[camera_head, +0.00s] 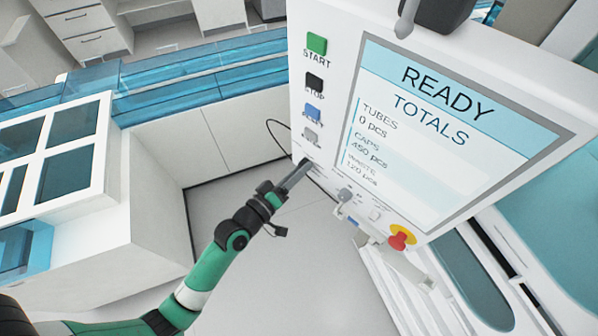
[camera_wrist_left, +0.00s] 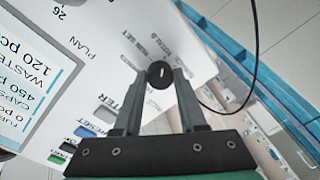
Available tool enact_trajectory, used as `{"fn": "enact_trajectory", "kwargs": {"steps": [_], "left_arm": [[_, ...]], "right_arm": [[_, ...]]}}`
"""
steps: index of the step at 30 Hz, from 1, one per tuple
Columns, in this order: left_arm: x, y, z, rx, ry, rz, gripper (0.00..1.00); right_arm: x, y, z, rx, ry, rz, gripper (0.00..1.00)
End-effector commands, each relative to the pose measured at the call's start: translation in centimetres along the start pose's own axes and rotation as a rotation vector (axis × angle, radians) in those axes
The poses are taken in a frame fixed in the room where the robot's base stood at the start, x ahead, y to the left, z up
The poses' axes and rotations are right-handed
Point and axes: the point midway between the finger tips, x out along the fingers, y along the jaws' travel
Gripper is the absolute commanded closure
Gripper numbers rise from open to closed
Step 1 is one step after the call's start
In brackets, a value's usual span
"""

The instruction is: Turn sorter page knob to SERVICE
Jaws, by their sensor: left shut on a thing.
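The control panel (camera_head: 335,65) faces me, with a screen (camera_head: 450,130) reading READY and TOTALS. My left gripper (camera_head: 306,164) reaches the panel's lower left edge, below the row of buttons. In the left wrist view, a round black knob (camera_wrist_left: 160,74) with a short white mark sits between the two fingertips, and the gripper is shut on it. Small labels lie around the knob; RUN SET and PLAN can be read, while SERVICE cannot be made out. In the head view the gripper mostly hides this knob. The right gripper is not in view.
Green (camera_head: 317,43), black (camera_head: 314,83), blue (camera_head: 313,115) and grey (camera_head: 311,137) buttons stand in a column above the gripper. A red emergency button (camera_head: 402,237) and a grey knob (camera_head: 345,195) are to the right. A thin black cable (camera_head: 277,128) loops beside the panel.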

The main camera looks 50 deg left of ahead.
Motion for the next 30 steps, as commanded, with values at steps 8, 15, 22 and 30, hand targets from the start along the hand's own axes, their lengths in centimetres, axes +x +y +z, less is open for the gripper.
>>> {"fn": "enact_trajectory", "kwargs": {"steps": [8, 15, 22, 30], "left_arm": [[0.0, -0.3, 0.2, 0.261, 0.016, 0.004, 1.0], [0.0, -0.3, 0.2, 0.488, 0.031, 0.007, 1.0], [0.0, -0.4, 0.2, 0.703, 0.043, 0.009, 1.0], [0.0, -0.4, 0.2, 0.918, 0.056, 0.011, 1.0]], "right_arm": [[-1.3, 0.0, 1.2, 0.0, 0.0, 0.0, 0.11], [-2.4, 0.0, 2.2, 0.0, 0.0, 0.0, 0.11], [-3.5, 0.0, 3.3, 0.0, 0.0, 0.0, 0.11], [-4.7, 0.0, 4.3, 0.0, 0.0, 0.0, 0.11]]}}
